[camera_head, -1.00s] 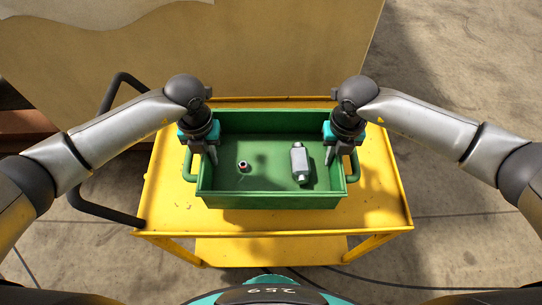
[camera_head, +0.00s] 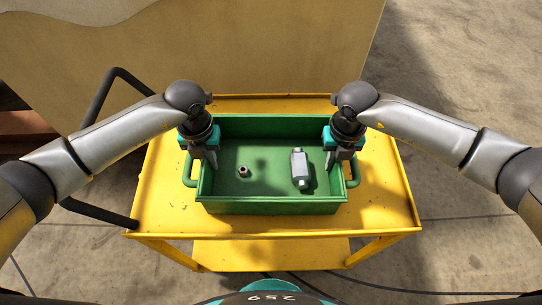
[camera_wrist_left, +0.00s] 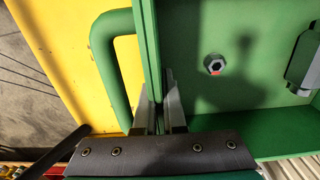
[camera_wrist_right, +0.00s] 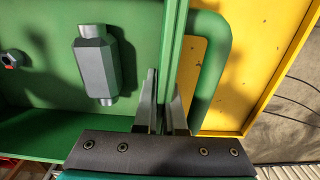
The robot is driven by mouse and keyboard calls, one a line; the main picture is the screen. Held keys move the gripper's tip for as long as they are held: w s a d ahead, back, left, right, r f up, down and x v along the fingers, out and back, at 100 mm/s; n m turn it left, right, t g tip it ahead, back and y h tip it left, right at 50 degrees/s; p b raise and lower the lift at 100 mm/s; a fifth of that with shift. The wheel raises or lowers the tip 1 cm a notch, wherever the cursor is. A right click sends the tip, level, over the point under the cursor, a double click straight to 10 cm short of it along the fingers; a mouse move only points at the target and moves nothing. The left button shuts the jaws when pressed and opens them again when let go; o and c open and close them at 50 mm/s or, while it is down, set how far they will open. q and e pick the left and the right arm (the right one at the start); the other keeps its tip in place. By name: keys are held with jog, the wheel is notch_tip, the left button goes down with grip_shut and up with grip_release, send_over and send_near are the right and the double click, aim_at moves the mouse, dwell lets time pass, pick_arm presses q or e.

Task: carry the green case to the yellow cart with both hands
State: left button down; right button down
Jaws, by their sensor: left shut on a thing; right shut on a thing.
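The green case (camera_head: 270,206) is an open box with a loop handle on each side. It is level above the top of the yellow cart (camera_head: 385,215); whether it touches the top I cannot tell. My left gripper (camera_head: 206,160) is shut on the case's left wall, just inside the left handle; the wall also shows between its fingers in the left wrist view (camera_wrist_left: 150,50). My right gripper (camera_head: 336,159) is shut on the right wall, beside the right handle (camera_wrist_right: 215,65). A grey block-shaped part (camera_head: 300,167) and a small round metal part (camera_head: 243,171) lie inside.
The cart has a black push handle (camera_head: 100,100) on its left and a lower yellow shelf (camera_head: 270,255). A large tan sheet or panel (camera_head: 280,45) stands behind the cart. Concrete floor (camera_head: 470,130) is open to the right. Dark cables lie on the floor in front.

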pick_arm(q)
jog(key=shift+f+b, duration=0.3)
jog(key=shift+f, duration=0.15)
pick_arm(e)
jog(key=shift+f, duration=0.4)
pick_arm(q)
jog(key=c, duration=1)
grip_release()
pick_arm(e)
jog(key=c, duration=1)
grip_release()
pick_arm(q)
jog(key=shift+r, duration=0.2)
notch_tip(320, 180, up, 12)
jog(key=shift+f, duration=0.2)
pick_arm(e)
jog(key=shift+r, duration=0.1)
pick_arm(q)
jog(key=shift+r, duration=0.1)
pick_arm(e)
jog(key=shift+r, duration=0.25)
notch_tip(320, 180, up, 11)
jog(key=shift+r, duration=0.2)
